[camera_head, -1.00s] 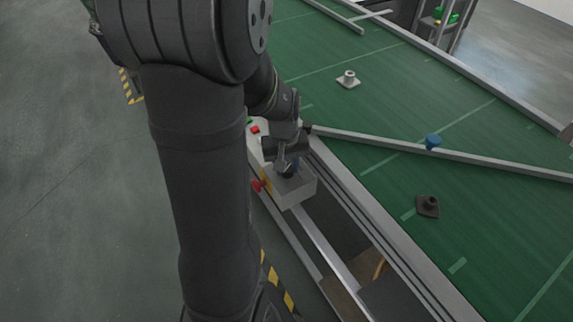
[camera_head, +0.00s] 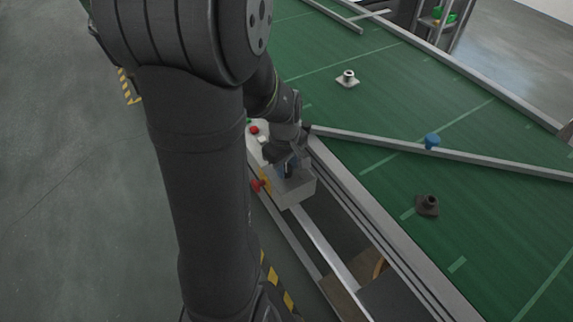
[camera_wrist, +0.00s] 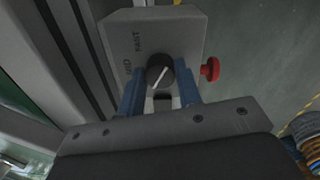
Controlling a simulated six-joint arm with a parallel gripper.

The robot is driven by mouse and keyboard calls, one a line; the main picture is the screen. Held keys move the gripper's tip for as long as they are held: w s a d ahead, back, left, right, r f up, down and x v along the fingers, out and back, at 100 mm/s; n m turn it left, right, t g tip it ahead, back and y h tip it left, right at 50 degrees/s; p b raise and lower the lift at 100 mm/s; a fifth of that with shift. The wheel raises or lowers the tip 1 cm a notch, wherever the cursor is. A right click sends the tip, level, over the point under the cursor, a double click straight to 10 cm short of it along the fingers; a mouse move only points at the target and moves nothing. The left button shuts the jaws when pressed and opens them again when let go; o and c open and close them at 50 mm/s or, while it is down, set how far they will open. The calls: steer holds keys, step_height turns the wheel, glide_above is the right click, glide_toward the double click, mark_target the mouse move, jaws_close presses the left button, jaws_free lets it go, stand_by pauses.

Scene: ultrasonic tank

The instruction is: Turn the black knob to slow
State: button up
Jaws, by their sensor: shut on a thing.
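The black knob (camera_wrist: 160,71) sits on the face of a grey control box (camera_wrist: 189,27) in the wrist view. A white pointer line on the knob runs slanted, toward the upper right. Small lettering, including what looks like MID, is on the box face left of the knob; some labels are hidden or hard to read. My gripper (camera_wrist: 159,78) has its blue fingers on either side of the knob and is shut on it. In the head view my gripper (camera_head: 287,170) is over the grey box (camera_head: 298,189), and the knob is hidden there.
A red mushroom button (camera_wrist: 210,69) sticks out of the box's side, close to my gripper. A green conveyor belt (camera_head: 480,140) with a metal guide bar (camera_head: 490,162) lies alongside. A blue part (camera_head: 432,140), a dark part (camera_head: 427,205) and a pale part (camera_head: 348,78) are on it.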

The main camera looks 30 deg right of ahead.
stand_by(0.3)
steer(key=o, duration=1)
steer(key=shift+c, duration=0.2)
steer(key=shift+r, duration=0.1)
step_height(320, 180, up, 17)
steer(key=shift+a+r, duration=0.15)
steer(key=shift+a, duration=0.3)
steer(key=shift+s, duration=0.1)
steer(key=f, duration=1.1)
steer(key=d+f, duration=0.1)
steer(key=f, duration=0.5)
steer(key=shift+f, duration=0.25)
